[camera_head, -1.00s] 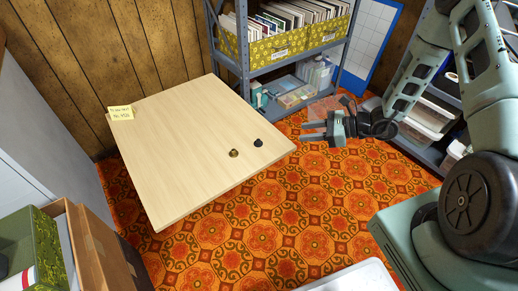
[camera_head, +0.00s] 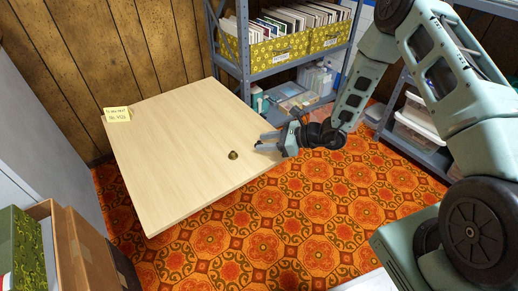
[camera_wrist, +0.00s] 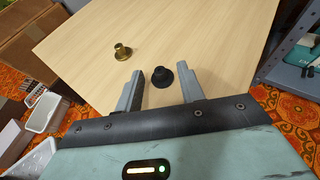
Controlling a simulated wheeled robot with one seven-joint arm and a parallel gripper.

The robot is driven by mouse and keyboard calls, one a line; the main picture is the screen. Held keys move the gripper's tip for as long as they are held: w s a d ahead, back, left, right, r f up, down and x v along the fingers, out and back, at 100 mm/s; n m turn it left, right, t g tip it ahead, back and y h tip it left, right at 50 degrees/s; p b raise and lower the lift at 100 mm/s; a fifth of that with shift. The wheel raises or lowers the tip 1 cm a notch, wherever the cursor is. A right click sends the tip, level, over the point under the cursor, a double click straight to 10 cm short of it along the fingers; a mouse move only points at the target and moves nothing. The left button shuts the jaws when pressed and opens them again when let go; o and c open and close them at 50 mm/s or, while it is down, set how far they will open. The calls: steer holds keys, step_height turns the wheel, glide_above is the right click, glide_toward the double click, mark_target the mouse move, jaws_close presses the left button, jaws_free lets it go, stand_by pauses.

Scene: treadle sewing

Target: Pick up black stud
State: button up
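The black stud (camera_wrist: 162,76) stands on the light wooden table near its edge. In the wrist view it lies between the two fingers of my gripper (camera_wrist: 160,88), with a gap visible on both sides. In the head view my gripper (camera_head: 264,142) is at the table's right corner, and the black stud is hidden behind it. The fingers are open, and I see no contact with the stud. A brass stud (camera_wrist: 122,52) stands on the table to the left of the black one; it also shows in the head view (camera_head: 233,155).
The wooden table (camera_head: 180,140) is mostly bare, with a yellow note (camera_head: 117,114) at its far left corner. A metal shelf (camera_head: 243,60) with boxes of books stands behind. Cardboard boxes (camera_head: 90,250) are at the lower left. Patterned carpet surrounds the table.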

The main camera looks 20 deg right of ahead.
steer(key=shift+w+a+f, duration=0.15)
steer(key=shift+w+a, duration=0.15)
steer(key=shift+a, duration=0.15)
jaws_close()
